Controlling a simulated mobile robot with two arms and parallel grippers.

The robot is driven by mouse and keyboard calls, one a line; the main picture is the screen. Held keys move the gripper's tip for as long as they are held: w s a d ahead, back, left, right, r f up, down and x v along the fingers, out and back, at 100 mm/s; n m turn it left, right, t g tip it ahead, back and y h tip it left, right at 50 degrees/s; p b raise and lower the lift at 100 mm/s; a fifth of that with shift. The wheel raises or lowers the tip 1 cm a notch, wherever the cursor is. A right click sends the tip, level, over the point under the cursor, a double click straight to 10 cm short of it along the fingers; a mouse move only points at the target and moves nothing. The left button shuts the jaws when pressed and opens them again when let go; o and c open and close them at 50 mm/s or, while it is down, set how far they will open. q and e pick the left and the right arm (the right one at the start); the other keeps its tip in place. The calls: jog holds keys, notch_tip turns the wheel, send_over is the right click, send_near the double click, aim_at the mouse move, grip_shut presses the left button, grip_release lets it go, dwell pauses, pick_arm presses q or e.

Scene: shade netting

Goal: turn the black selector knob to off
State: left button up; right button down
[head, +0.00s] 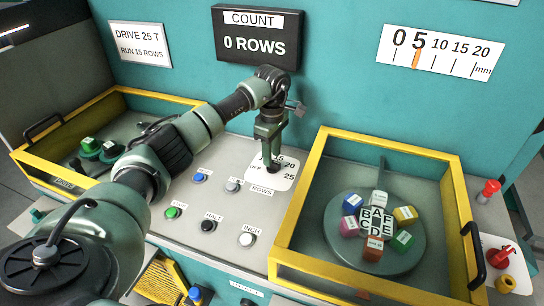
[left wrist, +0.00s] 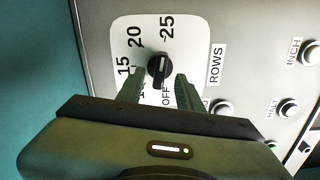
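The black selector knob (left wrist: 159,70) sits on a white dial plate (left wrist: 120,38) marked 15, 20, 25 and OFF. In the left wrist view its light pointer mark faces up, toward 25, away from OFF. My left gripper (left wrist: 160,82) is open, with one finger on each side of the knob's near part; I cannot tell whether they touch it. In the head view, my left gripper (head: 270,150) points down over the dial plate (head: 287,177) and largely hides the knob. My right gripper is in neither view.
Push buttons lie beside the dial: blue (head: 199,177), green (head: 172,212), black (head: 208,225) and white (head: 246,239). A yellow-framed guard (head: 311,185) with lettered cubes stands to the right. A COUNT display (head: 257,35) reads 0 ROWS on the teal wall behind.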

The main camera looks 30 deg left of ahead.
aim_at(273, 165)
pick_arm(q)
jog(key=shift+f, duration=1.15)
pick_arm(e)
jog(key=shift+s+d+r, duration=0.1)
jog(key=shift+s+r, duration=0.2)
pick_arm(q)
jog(key=shift+c, duration=0.3)
grip_shut()
